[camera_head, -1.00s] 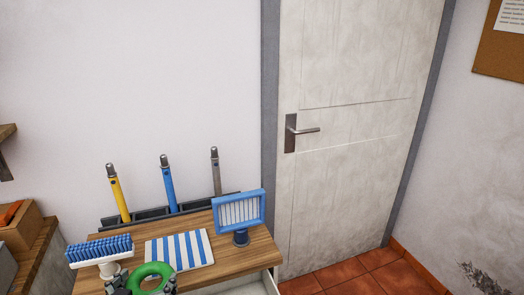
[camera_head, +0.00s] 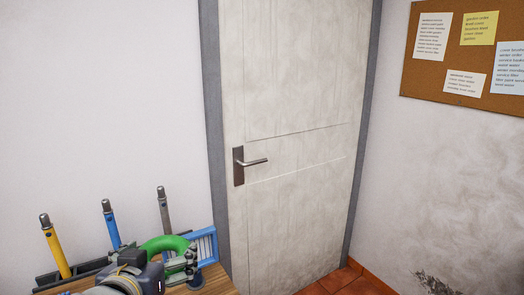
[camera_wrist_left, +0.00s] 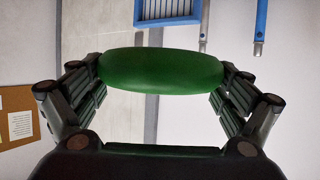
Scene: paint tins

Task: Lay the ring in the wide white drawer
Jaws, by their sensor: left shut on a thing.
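The green ring (camera_head: 163,243) is held up above the right part of the wooden worktop. My left gripper (camera_head: 178,262) is shut on it. In the left wrist view the ring (camera_wrist_left: 160,70) lies across between the two fingers, seen nearly edge-on. The wide white drawer is not in view now. My right gripper is not in view.
A blue-framed brush or grille (camera_head: 203,245) stands on the worktop (camera_head: 215,284) just behind the ring. Yellow (camera_head: 55,247), blue (camera_head: 111,225) and grey (camera_head: 164,212) handles stand in a dark rack at the back. A closed door (camera_head: 290,150) is to the right.

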